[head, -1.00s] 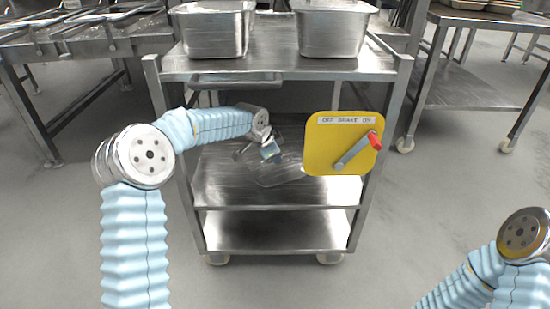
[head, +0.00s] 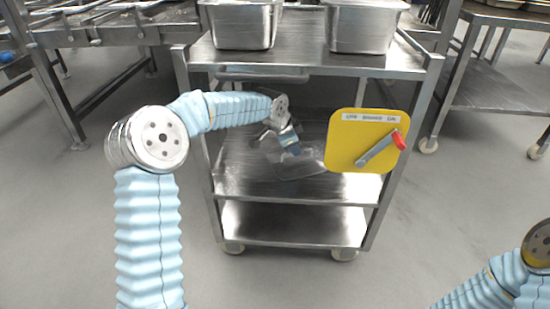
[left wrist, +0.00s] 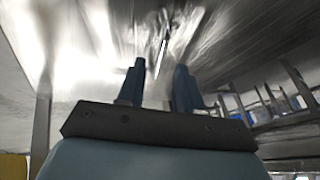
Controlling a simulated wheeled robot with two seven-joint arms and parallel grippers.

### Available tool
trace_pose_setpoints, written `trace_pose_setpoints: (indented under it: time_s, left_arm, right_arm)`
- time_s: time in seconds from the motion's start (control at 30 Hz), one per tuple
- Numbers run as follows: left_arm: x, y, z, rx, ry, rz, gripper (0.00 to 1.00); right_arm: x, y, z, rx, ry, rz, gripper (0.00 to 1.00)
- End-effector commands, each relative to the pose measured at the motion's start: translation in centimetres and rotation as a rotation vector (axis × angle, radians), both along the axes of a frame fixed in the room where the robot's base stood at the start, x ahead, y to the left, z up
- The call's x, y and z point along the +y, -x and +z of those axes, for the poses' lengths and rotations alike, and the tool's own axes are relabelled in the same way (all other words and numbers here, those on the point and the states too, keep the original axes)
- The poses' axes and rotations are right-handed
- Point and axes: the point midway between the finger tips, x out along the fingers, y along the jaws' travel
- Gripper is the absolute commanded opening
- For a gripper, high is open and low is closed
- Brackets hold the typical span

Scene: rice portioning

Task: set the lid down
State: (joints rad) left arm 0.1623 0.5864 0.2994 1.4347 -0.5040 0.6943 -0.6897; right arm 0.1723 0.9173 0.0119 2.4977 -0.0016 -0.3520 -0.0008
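A clear, see-through lid (head: 303,165) shows faintly on the cart's middle shelf (head: 245,183), just below my left gripper. Its outline is hard to make out. My left gripper (head: 289,142) reaches in under the cart's top shelf, close above the lid. In the left wrist view the two blue fingers of my left gripper (left wrist: 160,83) stand apart, with no clear object between them. I cannot tell whether the fingers touch the lid. My right gripper is out of view; only part of my right arm shows at the lower right.
The cart's top shelf (head: 300,62) hangs over my left gripper and carries two metal pans, left (head: 243,27) and right (head: 362,28). A yellow brake sign (head: 345,155) with a red-tipped lever covers the cart's right front. Steel tables stand on both sides.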

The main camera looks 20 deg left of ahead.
Motion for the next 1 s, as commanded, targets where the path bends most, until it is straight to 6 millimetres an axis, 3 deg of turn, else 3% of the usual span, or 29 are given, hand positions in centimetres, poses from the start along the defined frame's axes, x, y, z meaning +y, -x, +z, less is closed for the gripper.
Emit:
trace_pose_setpoints:
  time_s: [0.2,0.43,0.63,1.0]
  left_arm:
    - [2.2,5.5,0.1,0.002,-0.002,0.002,0.35]
    - [3.7,9.8,0.1,0.002,-0.001,0.002,0.35]
    - [4.2,11.2,0.0,0.000,0.000,0.000,0.35]
    - [4.2,11.2,0.0,0.000,0.000,0.000,0.35]
  right_arm:
    - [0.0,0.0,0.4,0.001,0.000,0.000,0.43]
    - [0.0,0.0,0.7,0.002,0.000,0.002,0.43]
    - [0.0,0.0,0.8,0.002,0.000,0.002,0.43]
    - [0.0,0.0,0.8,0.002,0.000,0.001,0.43]
